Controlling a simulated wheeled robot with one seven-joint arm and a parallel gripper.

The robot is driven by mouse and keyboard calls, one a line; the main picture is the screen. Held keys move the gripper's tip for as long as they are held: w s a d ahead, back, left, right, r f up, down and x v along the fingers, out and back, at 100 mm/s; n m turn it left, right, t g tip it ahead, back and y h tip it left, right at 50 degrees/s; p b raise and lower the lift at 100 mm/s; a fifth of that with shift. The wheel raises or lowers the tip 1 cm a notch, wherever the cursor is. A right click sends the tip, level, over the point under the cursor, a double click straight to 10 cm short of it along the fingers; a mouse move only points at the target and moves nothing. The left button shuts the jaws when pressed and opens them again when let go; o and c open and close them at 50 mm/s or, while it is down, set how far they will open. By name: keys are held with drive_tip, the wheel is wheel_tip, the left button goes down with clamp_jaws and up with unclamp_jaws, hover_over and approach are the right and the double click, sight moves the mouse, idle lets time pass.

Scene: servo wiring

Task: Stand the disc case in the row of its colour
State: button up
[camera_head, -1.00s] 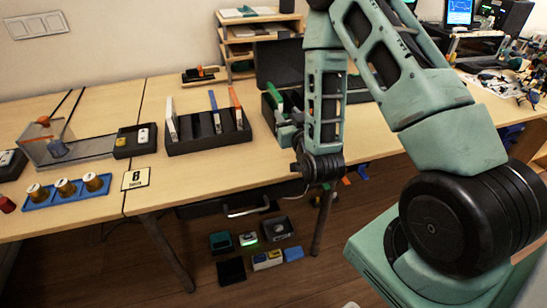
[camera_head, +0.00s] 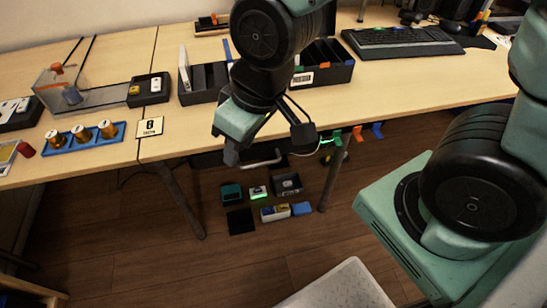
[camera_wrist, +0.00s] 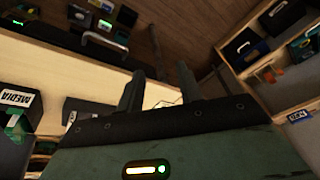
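A black slotted rack (camera_head: 203,96) stands on the table, partly behind my arm. A white case (camera_head: 184,68) stands at its left end and a blue case (camera_head: 227,50) shows farther right; the rack's right part is hidden. A black box (camera_head: 338,72) with a white label stands to its right. In the wrist view, a box labelled MEDIA (camera_wrist: 18,98) is at the left edge, with a green piece (camera_wrist: 16,122) beside it that I cannot identify surely. My gripper (camera_head: 231,156) hangs before the table's front edge; in the wrist view its fingers (camera_wrist: 160,88) are apart with nothing held between them.
A blue tray with copper spools (camera_head: 84,138), a number card (camera_head: 150,127) and a small black tray (camera_head: 149,89) are left of the rack. A keyboard (camera_head: 402,41) lies at the right. Several small bins (camera_head: 286,185) are on the floor below.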

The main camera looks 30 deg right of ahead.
drive_tip(key=s+d+r+n+g+h, duration=0.1)
drive_tip(key=s+r+g, duration=0.1)
drive_tip(key=s, duration=0.6)
drive_tip(key=shift+d+r+h, duration=0.3)
drive_tip(key=shift+r+h, duration=0.1)
drive_tip(key=shift+r, duration=0.05)
